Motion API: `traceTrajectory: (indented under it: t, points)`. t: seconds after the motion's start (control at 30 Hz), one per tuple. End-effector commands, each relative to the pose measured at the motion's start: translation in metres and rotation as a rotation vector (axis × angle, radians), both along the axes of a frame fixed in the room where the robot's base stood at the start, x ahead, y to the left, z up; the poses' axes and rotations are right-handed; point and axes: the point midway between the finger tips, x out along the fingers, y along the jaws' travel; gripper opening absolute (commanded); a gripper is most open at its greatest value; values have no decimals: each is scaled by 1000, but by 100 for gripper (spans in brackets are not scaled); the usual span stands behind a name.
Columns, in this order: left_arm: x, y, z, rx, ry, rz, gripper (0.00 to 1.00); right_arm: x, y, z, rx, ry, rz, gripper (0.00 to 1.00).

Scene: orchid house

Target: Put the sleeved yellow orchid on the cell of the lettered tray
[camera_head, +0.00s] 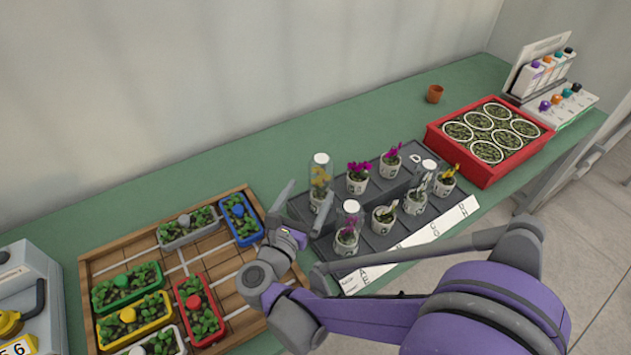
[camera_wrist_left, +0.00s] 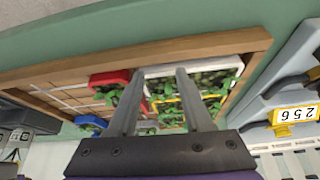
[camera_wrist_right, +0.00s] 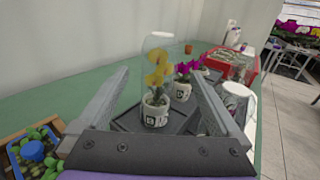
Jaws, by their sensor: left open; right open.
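The sleeved yellow orchid (camera_head: 320,176) stands upright in a white pot inside a clear sleeve, at the back left of the dark lettered tray (camera_head: 294,207). A white lettered strip (camera_head: 425,237) runs along the tray's front. My right gripper (camera_head: 303,211) is open, just short of the orchid. In the right wrist view the yellow orchid (camera_wrist_right: 157,75) shows ahead between its spread fingers, apart from both. My left gripper (camera_wrist_left: 158,73) is open and empty over planters, seen only in its wrist view. Cells behind my right fingers are partly hidden.
Other potted orchids crowd the tray: a sleeved magenta one (camera_head: 347,230), a sleeved white one (camera_head: 417,190), unsleeved ones including a yellow (camera_head: 449,173). A wooden tray (camera_head: 90,266) of coloured planters lies left, a red crate (camera_head: 479,174) right. Green bench behind is mostly clear.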

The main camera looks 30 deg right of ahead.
Motion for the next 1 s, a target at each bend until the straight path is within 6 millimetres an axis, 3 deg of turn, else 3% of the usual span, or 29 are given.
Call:
traceTrajectory:
  t: [0.13,0.27,0.4,0.5,0.57,0.7,0.77,0.93,0.97,1.0]
  points:
    - [0,0,-1,0,0,0,50,-1,7,7,-40,17,35,100]
    - [0,0,-1,0,0,0,50,17,19,36,-245,105,192,100]
    - [0,0,-1,0,0,0,50,36,54,69,-687,293,452,100]
    - [0,0,-1,0,0,0,50,35,84,69,-1059,458,628,100]
    - [0,0,-1,0,0,0,50,28,99,59,-1289,563,725,100]
    - [0,0,-1,0,0,0,50,-7,117,12,-1827,818,955,100]
    - [0,0,-1,0,0,0,50,-29,114,-14,-2049,928,1063,100]
    - [0,0,-1,0,0,0,50,-104,80,-80,-2545,1178,1405,100]
    - [0,0,-1,0,0,0,50,-116,73,-87,2472,-1145,-1390,100]
    - [0,0,-1,0,0,0,50,-131,64,-96,2379,-1103,-1370,100]
